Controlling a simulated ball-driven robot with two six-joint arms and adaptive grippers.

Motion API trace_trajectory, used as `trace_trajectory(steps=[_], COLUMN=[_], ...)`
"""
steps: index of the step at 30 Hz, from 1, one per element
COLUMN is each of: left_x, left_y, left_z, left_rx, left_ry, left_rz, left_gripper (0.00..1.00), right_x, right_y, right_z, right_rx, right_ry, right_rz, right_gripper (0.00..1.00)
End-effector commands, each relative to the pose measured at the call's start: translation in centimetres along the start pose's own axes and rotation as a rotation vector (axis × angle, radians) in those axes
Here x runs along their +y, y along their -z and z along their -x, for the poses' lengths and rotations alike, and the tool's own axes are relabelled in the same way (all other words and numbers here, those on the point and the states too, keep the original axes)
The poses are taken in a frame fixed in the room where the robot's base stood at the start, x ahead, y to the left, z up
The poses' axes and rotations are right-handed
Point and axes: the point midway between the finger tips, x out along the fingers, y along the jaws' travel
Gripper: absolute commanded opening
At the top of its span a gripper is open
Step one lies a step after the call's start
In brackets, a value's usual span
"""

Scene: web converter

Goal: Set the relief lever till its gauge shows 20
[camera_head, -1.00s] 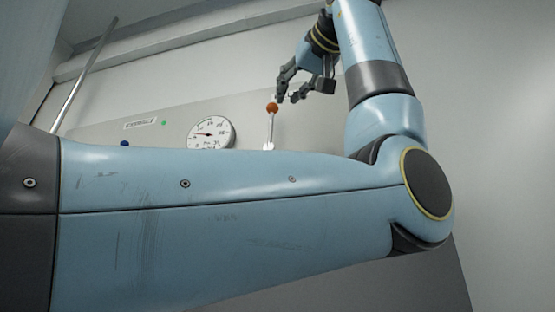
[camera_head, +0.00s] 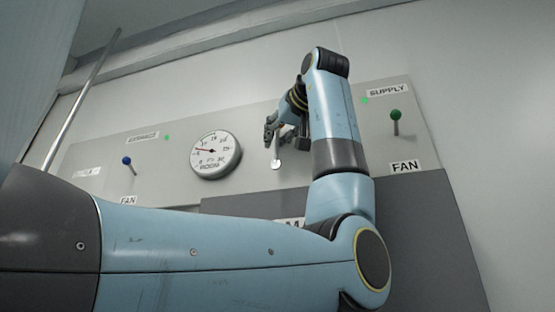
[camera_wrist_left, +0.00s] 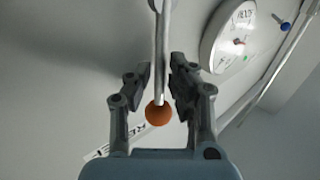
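The relief lever (camera_head: 277,158) stands on the grey panel, a pale shaft on a round base. Its orange knob (camera_wrist_left: 158,113) shows in the left wrist view but is hidden by my gripper in the head view. My left gripper (camera_head: 281,136) is at the lever, its fingers apart on either side of the shaft; contact is unclear. In the left wrist view the gripper (camera_wrist_left: 160,75) has the knob between its fingers, nearer the palm. The round white gauge (camera_head: 216,155), marked ROOM, has its needle pointing left, towards the low numbers; the exact value is unreadable. My right gripper is out of view.
A blue-knobbed lever (camera_head: 127,162) stands left of the gauge. A green-knobbed lever (camera_head: 396,117) stands at the right, between the SUPPLY (camera_head: 387,91) and FAN (camera_head: 405,167) labels. A metal rod (camera_head: 82,105) slants at the far left. My left arm covers the lower foreground.

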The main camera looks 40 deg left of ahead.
Motion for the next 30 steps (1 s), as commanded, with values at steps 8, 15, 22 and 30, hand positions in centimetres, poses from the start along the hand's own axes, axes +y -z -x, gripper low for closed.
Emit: trace_trajectory(steps=[8, 15, 22, 30], left_x=[0.02, 0.02, 0.02, -0.21], left_y=[-0.04, -0.02, -0.02, -0.16], left_z=[0.01, 0.03, 0.04, -0.56], left_rx=[0.0, 0.0, 0.0, 0.016], left_ry=[0.0, 0.0, -0.001, 0.001], left_rz=[0.0, 0.0, 0.0, -0.018], left_gripper=[0.06, 0.0, 0.0, 0.0], right_x=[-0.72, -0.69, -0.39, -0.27], right_y=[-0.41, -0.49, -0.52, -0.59], right_z=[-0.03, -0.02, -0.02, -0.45], right_rx=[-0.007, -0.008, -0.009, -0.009], right_ry=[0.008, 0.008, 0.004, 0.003], right_rz=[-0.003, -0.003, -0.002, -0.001], right_gripper=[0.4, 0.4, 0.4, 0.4])
